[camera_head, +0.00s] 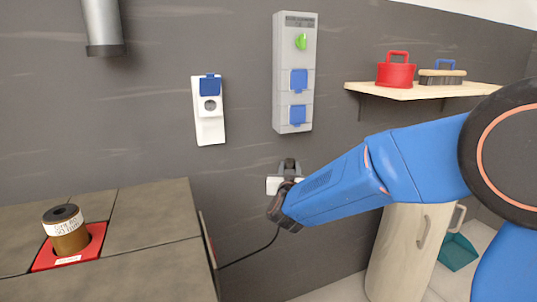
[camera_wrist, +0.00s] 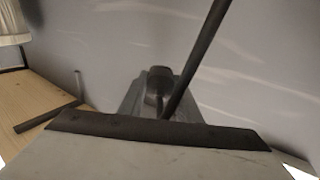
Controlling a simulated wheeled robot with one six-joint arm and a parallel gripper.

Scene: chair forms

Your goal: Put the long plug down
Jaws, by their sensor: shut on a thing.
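My gripper (camera_head: 285,184) is at the end of the blue arm, in front of the dark wall and right of the tiled counter. It is shut on a dark grey piece (camera_head: 290,166), seemingly the long plug, largely hidden by the gripper. In the wrist view a dark rounded end of it (camera_wrist: 157,82) shows beyond the pale edge in front, with a dark cord or rod crossing beside it. A black cable (camera_head: 255,257) runs from near my gripper down to the counter's side. Nothing is visible directly beneath the held piece.
The counter (camera_head: 150,220) bears a brown labelled cylinder (camera_head: 67,232) on a red base (camera_head: 84,256). A white socket (camera_head: 209,128) and grey socket panel (camera_head: 282,75) hang on the wall.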

